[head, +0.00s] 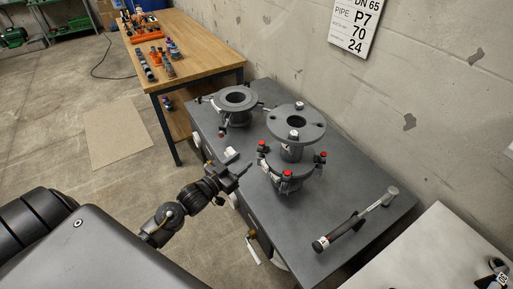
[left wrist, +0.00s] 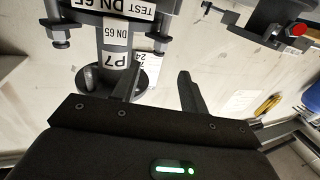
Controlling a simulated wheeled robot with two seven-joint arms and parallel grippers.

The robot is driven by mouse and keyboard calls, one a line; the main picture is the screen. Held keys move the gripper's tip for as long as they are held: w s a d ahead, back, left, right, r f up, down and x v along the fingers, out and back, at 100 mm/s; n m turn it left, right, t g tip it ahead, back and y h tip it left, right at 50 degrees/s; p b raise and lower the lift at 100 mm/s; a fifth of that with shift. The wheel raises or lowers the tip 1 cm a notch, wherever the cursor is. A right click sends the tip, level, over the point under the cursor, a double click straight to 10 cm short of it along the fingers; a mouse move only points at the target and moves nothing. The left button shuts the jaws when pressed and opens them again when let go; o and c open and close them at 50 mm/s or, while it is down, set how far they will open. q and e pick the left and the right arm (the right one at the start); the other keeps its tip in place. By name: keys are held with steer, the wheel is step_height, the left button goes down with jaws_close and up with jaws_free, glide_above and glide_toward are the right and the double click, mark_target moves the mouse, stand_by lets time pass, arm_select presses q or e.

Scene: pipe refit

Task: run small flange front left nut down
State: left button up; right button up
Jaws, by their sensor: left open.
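A grey flange (head: 236,98) with bolts around its rim stands at the far left of the dark grey bench. A taller pipe piece with a round top flange (head: 297,122) stands to its right, above a lower collar with red-capped bolts (head: 287,172). I cannot tell which nut is the front left one. My left gripper (head: 243,168) is open and empty, left of the red-capped collar. In the left wrist view, its two fingers (left wrist: 158,88) are spread, with a labelled grey pipe (left wrist: 117,50) and bolts (left wrist: 57,25) beyond. My right gripper is not in view.
A wooden table (head: 195,45) with several tools and parts stands behind. A pale surface (head: 425,255) is at lower right. The wall with a sign (head: 355,25) bounds the right side.

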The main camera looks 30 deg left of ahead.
mark_target(259, 147)
arm_select(q)
steer(key=p+x, duration=0.1)
steer(key=x, duration=0.6)
steer(key=shift+w+r, duration=0.1)
steer(key=shift+w, duration=0.15)
steer(key=shift+w+d+p, duration=0.2)
steer(key=shift+w+p, duration=0.1)
steer(key=shift+w, duration=0.3)
steer(key=shift+c, duration=0.4)
jaws_close()
steer(key=shift+a, duration=0.1)
